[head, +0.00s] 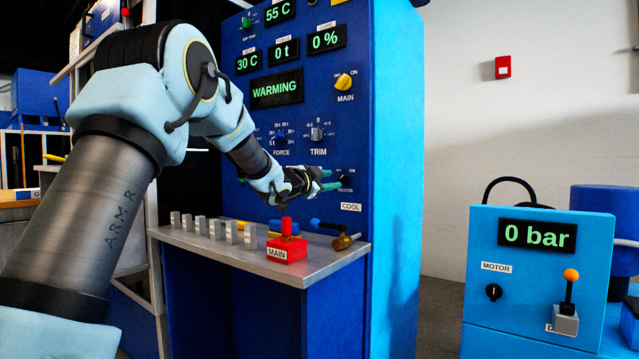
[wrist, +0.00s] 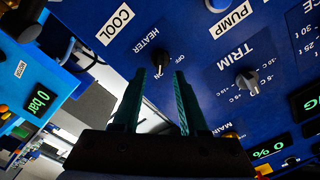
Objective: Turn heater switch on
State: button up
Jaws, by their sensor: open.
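My gripper (head: 328,180) is in front of the panel close to the knob. In the wrist view my gripper (wrist: 160,78) is open and empty, with one dark green finger on each side of the knob in the picture. I cannot tell whether the fingertips touch it.
A display (head: 276,88) reads WARMING. The yellow main switch (head: 344,82) and the trim knob (head: 317,134) are above on the panel. Below my gripper, a metal shelf (head: 215,262) carries a red MAIN block (head: 287,247), several metal blocks and a brass valve (head: 345,241).

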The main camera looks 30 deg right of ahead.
jog(key=v, duration=0.6)
jog(key=shift+a, duration=0.25)
jog(key=shift+s, duration=0.1)
jog(key=a+f+n+t+y, duration=0.1)
jog(key=a+f+n+y, duration=0.6)
jog(key=a, duration=0.6)
jog(key=a+f+n+y, duration=0.45)
jog(key=a+f, duration=0.45)
jog(key=a, duration=0.4)
jog(key=s+a+f+n+g+y, duration=0.2)
jog(key=s+a+f+n+g, duration=0.2)
jog(key=s+a+f, duration=0.55)
jog(key=s+a+f+n+g+y, duration=0.25)
jog(key=s+a+f+n, duration=0.35)
jog(key=s, duration=0.6)
notch_tip(320, 180, up, 27)
jog(key=s+m+g+p, duration=0.1)
jog(key=p, duration=2.4)
jog(key=shift+s+a+g, duration=0.2)
jog(key=shift+a+g, duration=0.15)
jog(key=shift+a, duration=0.15)
